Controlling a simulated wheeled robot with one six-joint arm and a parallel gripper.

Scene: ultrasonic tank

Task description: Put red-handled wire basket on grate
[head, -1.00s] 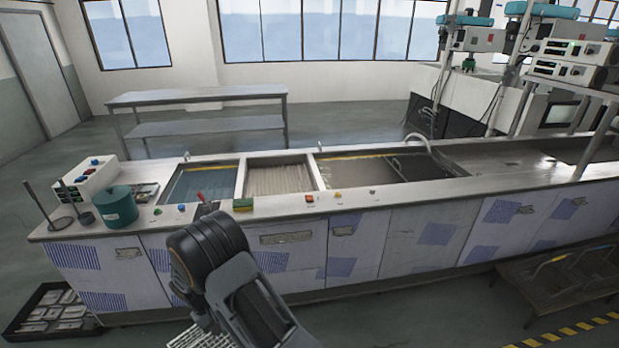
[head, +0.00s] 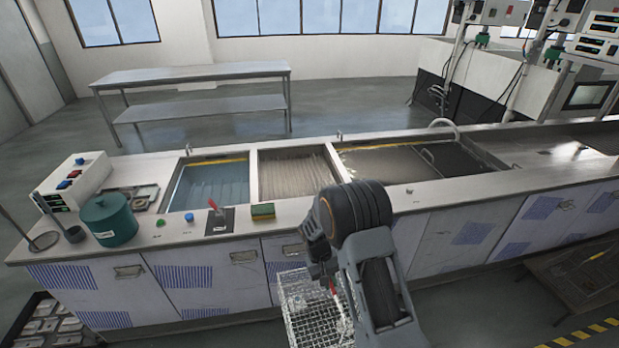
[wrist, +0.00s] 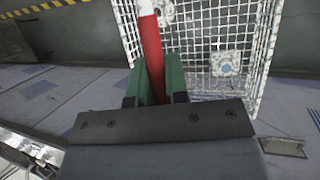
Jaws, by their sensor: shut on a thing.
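The red-handled wire basket (head: 306,308) hangs in front of the cabinet fronts, below the counter's edge. My gripper (head: 332,282) is shut on its red handle. In the wrist view the green fingers of my gripper (wrist: 155,82) close on both sides of the red handle, and the basket's white mesh (wrist: 205,35) lies beyond. A pale piece with a blue round mark shows in or behind the mesh; I cannot tell which. The pale ribbed compartment (head: 295,176) in the middle of the counter looks like the grate. Nothing stands on it. My arm hides part of the basket's right side.
A blue-water tank (head: 209,186) lies left of the ribbed compartment, a dark basin (head: 385,166) right of it. A yellow-green sponge (head: 263,211), a red-handled item (head: 217,216) and a green pot (head: 109,219) stand along the counter. The counter's front edge lies between basket and compartments.

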